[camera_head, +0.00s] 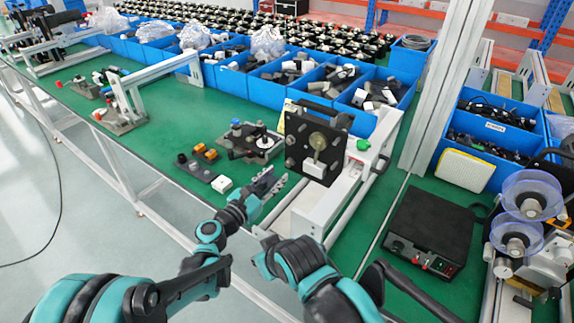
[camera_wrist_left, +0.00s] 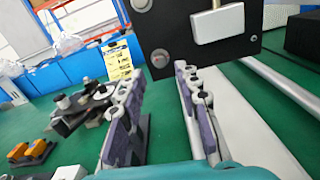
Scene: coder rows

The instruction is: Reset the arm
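My left gripper (camera_head: 270,186) is in front of the upright black plate fixture (camera_head: 313,143), over the front part of the green bench. In the left wrist view its two fingers (camera_wrist_left: 157,98) stand apart with nothing between them. The black plate (camera_wrist_left: 220,38) with a white block on it is just beyond the fingertips, and no contact is clear. My right arm (camera_head: 300,262) shows at the lower middle of the head view, bent, but its gripper cannot be made out.
A small metal fixture (camera_head: 250,142) and orange and black parts (camera_head: 203,153) lie left of the gripper. A black control box (camera_head: 432,229) stands to the right. Blue bins (camera_head: 282,88) of parts line the back. A white yellow-edged block (camera_head: 465,169) rests by the right bins.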

